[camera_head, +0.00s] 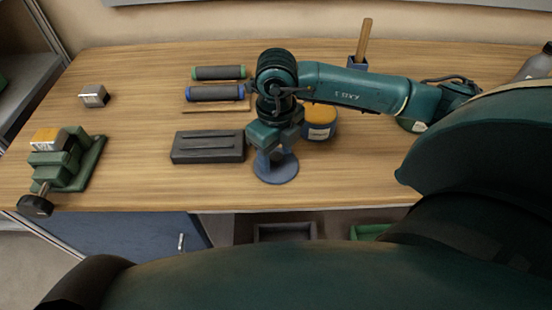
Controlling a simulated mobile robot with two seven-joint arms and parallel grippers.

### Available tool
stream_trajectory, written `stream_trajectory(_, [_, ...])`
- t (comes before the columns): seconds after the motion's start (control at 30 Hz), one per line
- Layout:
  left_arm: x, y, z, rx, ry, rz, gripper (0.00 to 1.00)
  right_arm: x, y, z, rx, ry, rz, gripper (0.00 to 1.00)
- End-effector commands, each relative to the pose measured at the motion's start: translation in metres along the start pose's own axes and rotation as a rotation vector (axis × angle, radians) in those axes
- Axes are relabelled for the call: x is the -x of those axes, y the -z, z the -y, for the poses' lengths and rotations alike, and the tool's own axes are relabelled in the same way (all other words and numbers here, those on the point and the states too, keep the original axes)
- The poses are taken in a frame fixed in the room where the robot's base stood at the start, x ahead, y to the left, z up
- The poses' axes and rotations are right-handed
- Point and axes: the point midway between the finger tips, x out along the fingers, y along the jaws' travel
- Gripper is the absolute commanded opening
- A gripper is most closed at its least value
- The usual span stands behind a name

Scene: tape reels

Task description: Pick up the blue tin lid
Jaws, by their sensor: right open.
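The blue tin lid (284,174) is a flat grey-blue disc lying on the wooden table near its front edge. My right gripper (267,158) points down over the lid and hides its back part. The gripper is open, with its fingers at or just above the lid; I cannot tell whether they touch it. My left gripper is not in view.
A tin (321,131) with an orange top stands just behind the gripper. A dark grey block (208,147) lies left of it, with green-ended and blue-ended rollers (215,93) behind. A green vise (68,166) stands far left. The table between vise and block is clear.

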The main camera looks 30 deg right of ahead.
Motion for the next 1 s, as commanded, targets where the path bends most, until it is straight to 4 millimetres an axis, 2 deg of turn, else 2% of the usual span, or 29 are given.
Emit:
stream_trajectory(0.17, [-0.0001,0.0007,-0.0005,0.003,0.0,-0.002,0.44,0.0,-0.0002,-0.0002,0.0,-0.001,0.0,0.5])
stream_trajectory(0.73, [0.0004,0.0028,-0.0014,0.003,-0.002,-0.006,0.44,0.0005,-0.0002,-0.0003,0.0,-0.001,0.0,0.04])
stream_trajectory(1.0, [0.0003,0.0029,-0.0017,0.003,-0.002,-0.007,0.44,0.0035,-0.0007,-0.0003,0.0,-0.001,0.002,0.03])
